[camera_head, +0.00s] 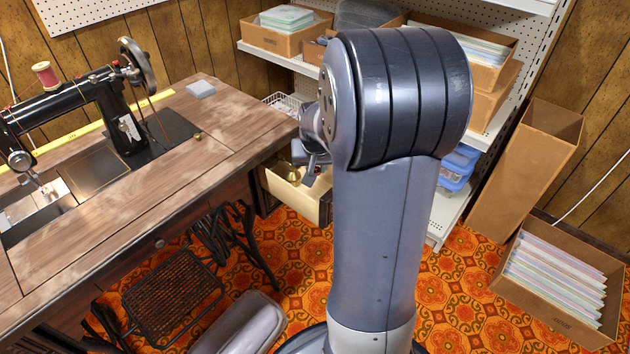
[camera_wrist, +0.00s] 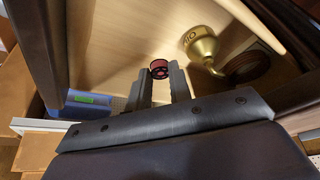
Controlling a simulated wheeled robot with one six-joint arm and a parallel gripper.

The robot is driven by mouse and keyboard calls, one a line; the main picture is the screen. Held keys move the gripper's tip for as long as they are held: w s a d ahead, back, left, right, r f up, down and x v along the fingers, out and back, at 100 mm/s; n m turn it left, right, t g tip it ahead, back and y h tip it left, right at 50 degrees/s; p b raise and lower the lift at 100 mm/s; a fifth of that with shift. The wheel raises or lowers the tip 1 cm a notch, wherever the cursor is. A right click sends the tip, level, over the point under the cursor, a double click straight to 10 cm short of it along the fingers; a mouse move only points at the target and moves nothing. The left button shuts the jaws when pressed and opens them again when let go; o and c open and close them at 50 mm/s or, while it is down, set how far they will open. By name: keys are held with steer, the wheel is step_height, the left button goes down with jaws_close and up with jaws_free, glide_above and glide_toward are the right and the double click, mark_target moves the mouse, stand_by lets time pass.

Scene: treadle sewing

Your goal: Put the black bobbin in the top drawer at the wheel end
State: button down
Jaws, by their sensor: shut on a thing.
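My gripper (camera_wrist: 163,84) points down into the open, light wooden drawer (camera_head: 308,204) at the wheel end of the sewing table. It is shut on a small round bobbin (camera_wrist: 159,69), dark-rimmed with a dark red face, at the fingertips. The pale drawer floor (camera_wrist: 120,40) lies beyond it; whether the bobbin touches the floor cannot be told. In the head view my gripper (camera_head: 312,166) is partly hidden behind my arm, and the bobbin cannot be made out. A brass oil can (camera_wrist: 203,50) stands in the drawer, right of the bobbin.
A dark brown round thing (camera_wrist: 247,66) lies beside the oil can. The sewing machine (camera_head: 75,105), with its handwheel (camera_head: 138,66), stands on the wooden tabletop (camera_head: 215,125). Shelves with boxes are behind. A box of folders (camera_head: 555,280) stands on the floor at right.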

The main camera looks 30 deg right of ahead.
mark_target(316, 184)
step_height(316, 184, down, 4)
steer(key=shift+f+b, duration=0.1)
steer(key=shift+b, duration=0.5)
steer(key=shift+f, duration=0.15)
steer(key=c, duration=1.6)
jaws_free()
steer(key=shift+o, duration=0.2)
steer(key=shift+r, duration=0.2)
steer(key=p+v, duration=0.3)
steer(key=v, duration=0.9)
steer(key=shift+p, duration=0.3)
steer(key=shift+a, duration=0.1)
